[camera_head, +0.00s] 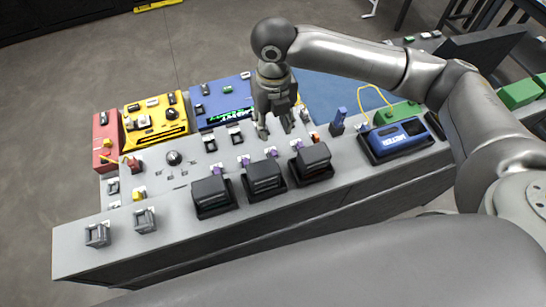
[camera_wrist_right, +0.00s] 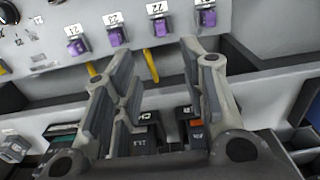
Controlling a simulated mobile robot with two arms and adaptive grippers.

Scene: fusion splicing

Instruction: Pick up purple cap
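Several small purple caps sit in a row on the grey console, just behind the black boxes. In the head view, one purple cap (camera_head: 245,162) is near the middle black box and another purple cap (camera_head: 270,152) is to its right. My right gripper (camera_head: 277,129) points down above the console, behind that row. In the right wrist view, the purple caps run across the top, including one cap (camera_wrist_right: 160,27) in line with the gap between the fingers. There my right gripper (camera_wrist_right: 158,50) is open, with nothing between its fingertips. My left gripper is not in view.
Black boxes (camera_head: 264,176) stand along the console's front. A yellow panel (camera_head: 155,117), a red panel (camera_head: 104,138) and a blue panel (camera_head: 221,101) lie behind at left. A blue device (camera_head: 398,140) and a green unit (camera_head: 400,112) with a yellow cable are at right.

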